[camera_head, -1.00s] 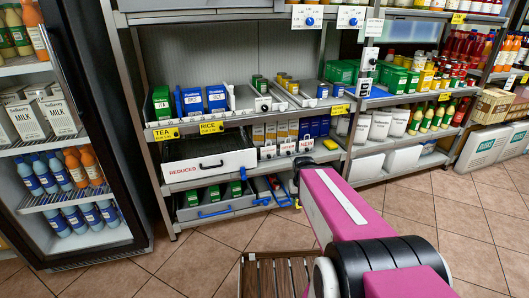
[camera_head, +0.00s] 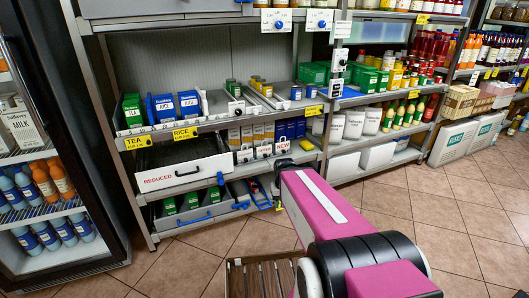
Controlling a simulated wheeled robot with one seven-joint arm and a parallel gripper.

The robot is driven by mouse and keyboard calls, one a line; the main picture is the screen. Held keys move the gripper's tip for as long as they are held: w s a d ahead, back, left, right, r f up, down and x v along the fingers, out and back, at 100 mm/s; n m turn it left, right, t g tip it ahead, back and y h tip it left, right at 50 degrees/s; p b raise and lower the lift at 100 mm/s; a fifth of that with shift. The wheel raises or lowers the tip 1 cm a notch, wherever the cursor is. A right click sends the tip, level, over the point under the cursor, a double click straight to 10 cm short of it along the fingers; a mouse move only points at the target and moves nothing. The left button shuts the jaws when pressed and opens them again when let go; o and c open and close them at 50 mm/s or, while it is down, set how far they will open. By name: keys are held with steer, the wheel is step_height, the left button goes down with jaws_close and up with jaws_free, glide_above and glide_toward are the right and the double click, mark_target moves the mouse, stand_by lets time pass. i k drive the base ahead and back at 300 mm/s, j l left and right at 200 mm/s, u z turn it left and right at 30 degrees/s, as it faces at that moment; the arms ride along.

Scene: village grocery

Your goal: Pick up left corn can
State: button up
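Small cans stand in the sliding trays of the middle shelf. A few have yellow (camera_head: 256,83) sides, and a small green group (camera_head: 233,88) stands to their left. They are too small for me to read which are corn. My pink arm reaches toward the rack from the lower right. The dark end of the arm, where my gripper (camera_head: 276,192) is, sits low in front of the rack, below and apart from the cans. Its fingers cannot be made out, and nothing held is visible.
Tea (camera_head: 132,110) and rice boxes (camera_head: 189,104) stand left of the cans. A drawer marked REDUCED (camera_head: 182,176) and lower bins (camera_head: 196,209) are below. A drinks fridge (camera_head: 62,160) stands at left. Tiled floor (camera_head: 400,215) is clear at right.

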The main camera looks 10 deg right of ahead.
mark_target(405, 80)
steer(key=z, duration=1.3)
steer(key=i+l, duration=0.2)
steer(key=i, duration=0.15)
steer(key=i+l, duration=0.15)
steer(key=i, duration=0.2)
